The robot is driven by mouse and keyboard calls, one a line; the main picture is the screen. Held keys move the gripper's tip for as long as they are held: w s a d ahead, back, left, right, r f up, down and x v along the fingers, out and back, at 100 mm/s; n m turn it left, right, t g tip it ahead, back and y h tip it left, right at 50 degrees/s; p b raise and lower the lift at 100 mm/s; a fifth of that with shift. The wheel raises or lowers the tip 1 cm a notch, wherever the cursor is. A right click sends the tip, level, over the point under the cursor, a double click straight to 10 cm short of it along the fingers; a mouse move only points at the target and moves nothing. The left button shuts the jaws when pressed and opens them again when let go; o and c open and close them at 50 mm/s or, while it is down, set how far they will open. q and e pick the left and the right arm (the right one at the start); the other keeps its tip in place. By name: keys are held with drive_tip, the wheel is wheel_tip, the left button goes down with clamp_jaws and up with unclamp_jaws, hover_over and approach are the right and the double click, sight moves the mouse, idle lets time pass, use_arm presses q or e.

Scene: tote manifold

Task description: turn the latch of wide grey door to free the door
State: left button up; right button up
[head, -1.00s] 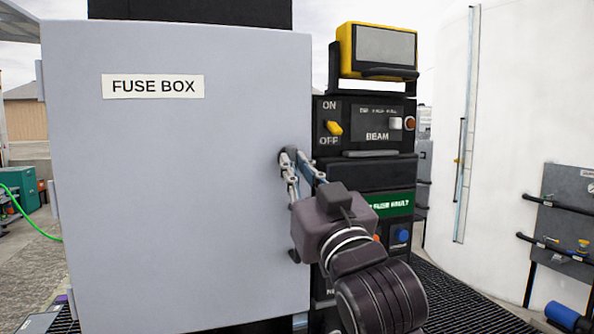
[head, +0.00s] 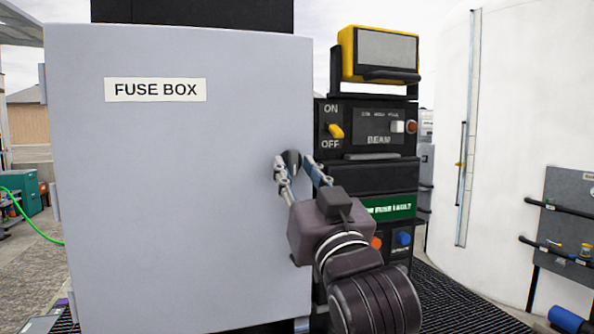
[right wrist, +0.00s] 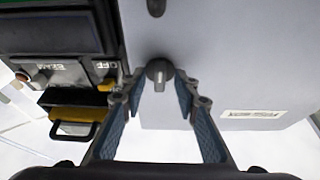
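The wide grey door (head: 180,230), labelled FUSE BOX, fills the left half of the head view and looks shut. Its latch is a small dark knob (head: 291,158) near the right edge. In the right wrist view the latch (right wrist: 159,74) has a round base and a short lever pointing down the picture. My right gripper (head: 298,168) is open, one finger on each side of the latch. The wrist view shows gaps between the fingers (right wrist: 160,88) and the latch. My left gripper is in neither view.
A dark panel with a yellow ON/OFF switch (head: 336,131) stands just right of the door, with a yellow-framed unit (head: 380,53) on top. A dark handle (right wrist: 156,7) shows on the door in the wrist view. A white tank (head: 500,130) stands at right.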

drive_tip(key=v, duration=1.2)
